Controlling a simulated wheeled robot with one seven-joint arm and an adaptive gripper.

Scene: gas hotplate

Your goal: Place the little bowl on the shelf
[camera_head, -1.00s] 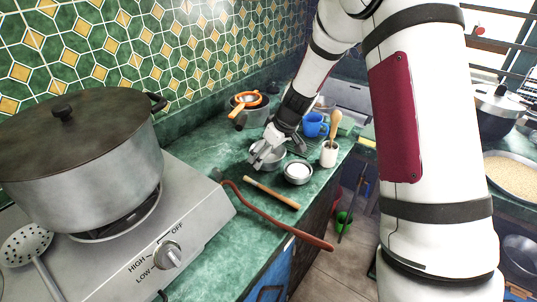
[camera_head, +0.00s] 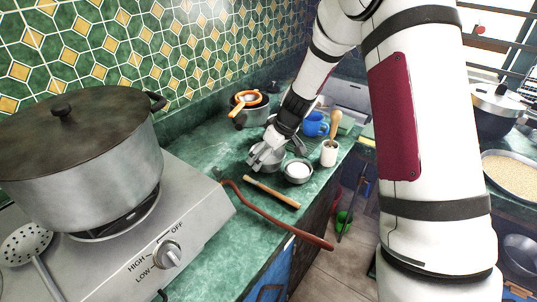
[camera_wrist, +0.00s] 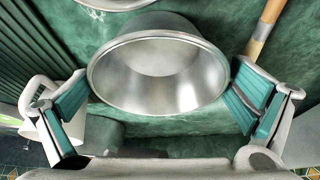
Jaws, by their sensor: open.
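The little metal bowl (camera_wrist: 158,70) is upright on the green counter, empty, in the wrist view. My gripper (camera_wrist: 160,90) is open, with one green-padded finger on each side of the bowl and gaps between pads and rim. In the head view my gripper (camera_head: 264,157) is low over the counter and hides much of the bowl (camera_head: 272,163). I cannot make out for sure which surface is the shelf.
The stove with a large pot (camera_head: 85,150) is at left.

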